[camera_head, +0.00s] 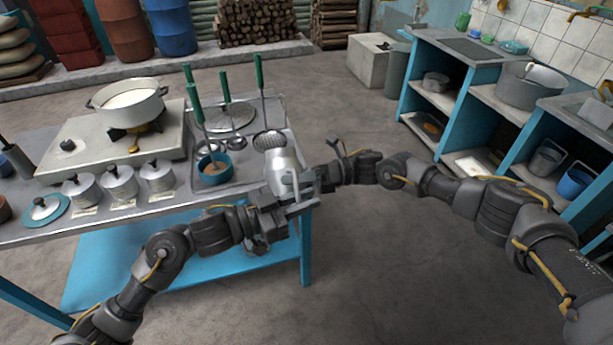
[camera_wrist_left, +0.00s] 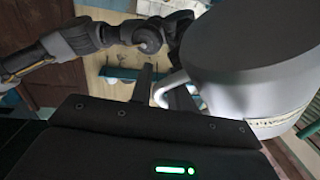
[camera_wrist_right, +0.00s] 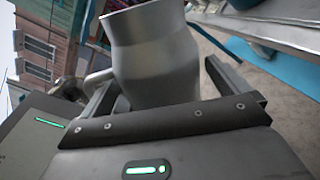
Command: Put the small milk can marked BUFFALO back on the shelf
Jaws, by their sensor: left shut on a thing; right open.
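A grey metal milk can (camera_head: 283,172) is held up off the right end of the steel table, between my two grippers. Its marking cannot be read in the head view; a pale label band shows low on it in the left wrist view (camera_wrist_left: 285,122). My left gripper (camera_head: 287,208) is shut on the can, by its handle side as the left wrist view suggests. My right gripper (camera_head: 318,180) is open, and the can (camera_wrist_right: 155,55) stands between its spread fingers in the right wrist view; contact cannot be told. A blue shelf unit (camera_head: 455,120) stands at right.
The steel table (camera_head: 130,222) holds a white pot (camera_head: 128,102) on a stove, several small labelled lidded cans (camera_head: 120,183), a teal cup (camera_head: 213,170) and green-handled ladles. The blue unit holds a large pot (camera_head: 528,88) and buckets. Floor between is clear.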

